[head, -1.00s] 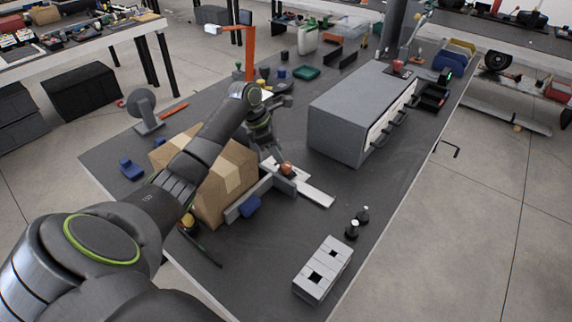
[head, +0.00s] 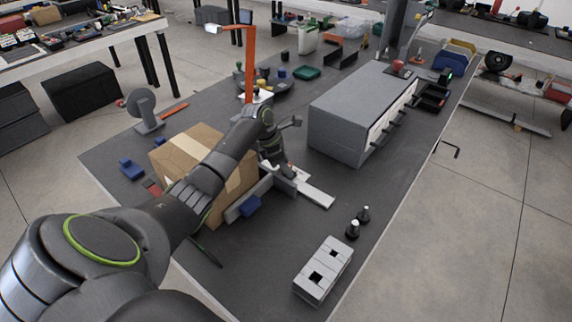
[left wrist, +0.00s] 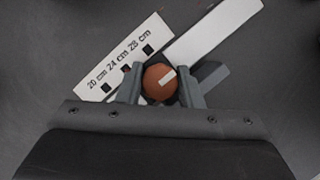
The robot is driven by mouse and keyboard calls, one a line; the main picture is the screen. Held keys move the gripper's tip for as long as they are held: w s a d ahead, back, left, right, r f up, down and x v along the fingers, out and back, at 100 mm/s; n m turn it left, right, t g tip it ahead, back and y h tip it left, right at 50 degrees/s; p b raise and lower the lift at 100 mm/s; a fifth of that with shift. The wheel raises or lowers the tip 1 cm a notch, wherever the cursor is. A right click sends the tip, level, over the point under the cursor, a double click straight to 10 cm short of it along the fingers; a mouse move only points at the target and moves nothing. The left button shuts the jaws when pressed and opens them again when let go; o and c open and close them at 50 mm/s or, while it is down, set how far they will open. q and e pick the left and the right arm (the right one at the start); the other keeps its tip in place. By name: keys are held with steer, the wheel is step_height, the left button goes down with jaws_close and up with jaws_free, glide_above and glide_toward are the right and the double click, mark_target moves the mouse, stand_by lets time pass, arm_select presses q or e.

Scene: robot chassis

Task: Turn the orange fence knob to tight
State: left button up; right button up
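The orange fence knob (left wrist: 160,82) shows from above in the left wrist view, with a white line on its top pointing right and slightly up. My left gripper (left wrist: 161,88) has one finger on each side of it, with no clear gap to either finger. In the head view my left gripper (head: 283,168) points down at the fence and mostly hides the knob. A white scale plate (left wrist: 125,58) marked 20 cm, 24 cm and 28 cm lies beside the knob. The grey fence bar (head: 246,198) sits by the cardboard box. My right gripper is out of view.
The cardboard box (head: 183,152) stands close to the left of my gripper. A grey drawer cabinet (head: 345,110) stands to the right. A light grey block with square holes (head: 323,270) and small dark pieces (head: 352,230) lie nearer the front edge.

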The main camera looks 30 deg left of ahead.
arm_select(q)
steer(key=shift+r+m+p, duration=0.25)
steer(key=shift+m+p, duration=0.25)
steer(key=shift+p, duration=0.5)
steer(key=shift+m+g+h+p, duration=0.3)
steer(key=shift+m+g+p, duration=0.2)
steer(key=shift+m+p, duration=0.55)
steer(key=shift+f+m+g, duration=0.2)
steer(key=shift+m+g, duration=0.2)
steer(key=shift+m, duration=0.85)
steer(key=shift+m+g+h+b, duration=0.35)
steer(key=shift+m+g, duration=0.25)
steer(key=shift+m, duration=0.9)
steer(key=o, duration=0.7)
steer(key=shift+c, duration=0.2)
steer(key=shift+f, duration=0.1)
